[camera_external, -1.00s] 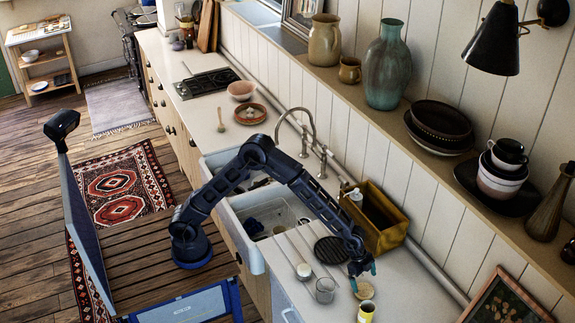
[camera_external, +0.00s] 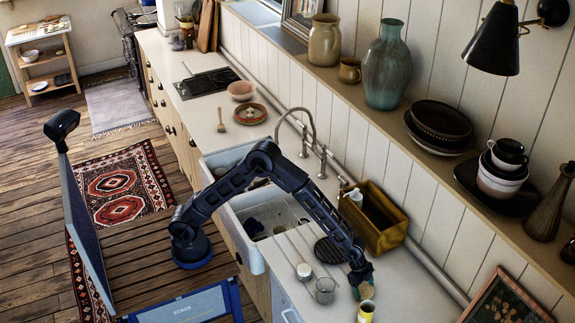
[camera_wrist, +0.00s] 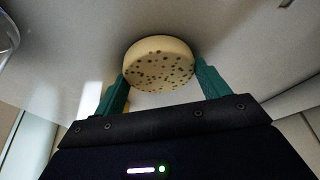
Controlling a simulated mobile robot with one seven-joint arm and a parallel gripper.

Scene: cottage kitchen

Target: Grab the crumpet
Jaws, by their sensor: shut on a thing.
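The crumpet (camera_wrist: 158,62) is a round, thick, pale yellow disc with dark pores on the face towards the wrist camera. In the wrist view it sits between the two green fingers of my gripper (camera_wrist: 160,85), which is shut on it. In the external view my gripper (camera_external: 362,276) is low over the counter near its front right end. The crumpet (camera_external: 364,291) shows just below the fingers there, partly covered by them. I cannot tell whether it still touches the counter.
A yellow can (camera_external: 366,312) stands close in front of the crumpet. A glass (camera_external: 325,290) and a small white-topped jar (camera_external: 304,272) stand to the left. A dark round trivet (camera_external: 329,250) and a wooden box (camera_external: 379,222) are behind. The sink (camera_external: 262,218) is further left.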

